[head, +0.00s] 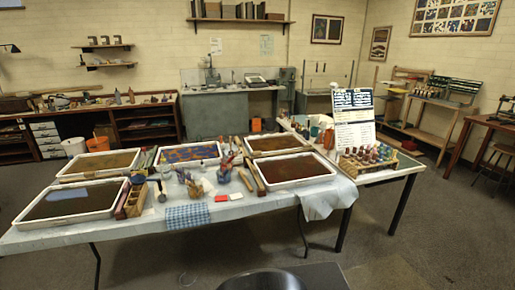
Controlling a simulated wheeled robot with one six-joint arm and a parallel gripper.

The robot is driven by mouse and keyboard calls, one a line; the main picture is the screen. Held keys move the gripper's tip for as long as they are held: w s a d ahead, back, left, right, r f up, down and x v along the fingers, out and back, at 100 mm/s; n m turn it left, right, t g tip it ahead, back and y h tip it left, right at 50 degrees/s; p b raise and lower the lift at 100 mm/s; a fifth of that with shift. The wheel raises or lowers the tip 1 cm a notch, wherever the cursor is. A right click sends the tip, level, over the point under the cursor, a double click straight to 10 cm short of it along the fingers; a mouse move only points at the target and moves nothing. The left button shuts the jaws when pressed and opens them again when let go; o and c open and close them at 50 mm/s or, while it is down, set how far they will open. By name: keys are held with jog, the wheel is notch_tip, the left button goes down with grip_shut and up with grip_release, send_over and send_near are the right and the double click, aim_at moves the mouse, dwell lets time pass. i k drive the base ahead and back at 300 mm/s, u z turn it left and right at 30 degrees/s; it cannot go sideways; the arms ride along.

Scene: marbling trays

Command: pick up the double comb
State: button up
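I cannot single out the double comb for certain at this size. Long wooden tools that may be combs lie between the trays on the cloth-covered table (255,208). One brown strip (255,176) lies beside the right-hand trays. A dark red strip (121,206) and a light wooden piece (136,200) lie beside the front left tray (68,219). My gripper is not seen; only dark rounded and flat parts, likely of my own body, show at the bottom edge, well short of the table.
More trays (186,163) hold coloured liquid. Pots of brushes (225,172), a blue checked cloth (187,216) and red and white blocks (222,198) crowd the middle. A side table at right bears a bottle rack (368,168) and a sign (353,118). The floor in front is clear.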

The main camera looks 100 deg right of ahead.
aim_at(240, 146)
jog(key=z, duration=3.15)
